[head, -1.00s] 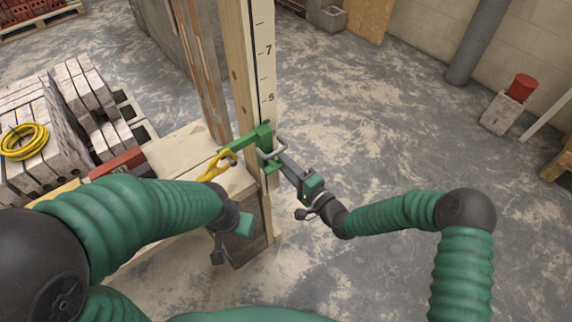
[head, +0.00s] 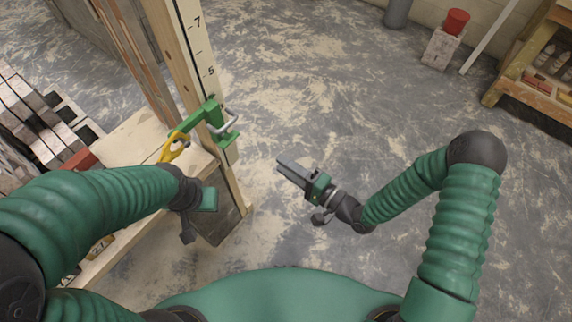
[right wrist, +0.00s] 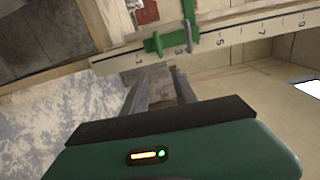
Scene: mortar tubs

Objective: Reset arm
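My right gripper (head: 283,164) is out over open floor in the head view, right of the post and empty. In the right wrist view its two grey fingers (right wrist: 157,90) stand apart with a gap between them. A green clamp (head: 207,115) with a grey bar handle (head: 229,124) sits on the marked wooden post (head: 185,60). A yellow loop (head: 174,146) hangs at the clamp's left end. The clamp also shows in the right wrist view (right wrist: 157,43), beyond the fingers and apart from them. My left gripper (head: 208,199) is low beside the post; its fingers cannot be made out.
A wooden bench top (head: 130,140) stands left of the post, with stacked blocks (head: 35,125) further left. A red bucket (head: 457,20) on a pale block (head: 440,48) and a wooden shelf (head: 535,75) stand at the upper right. The floor between is clear.

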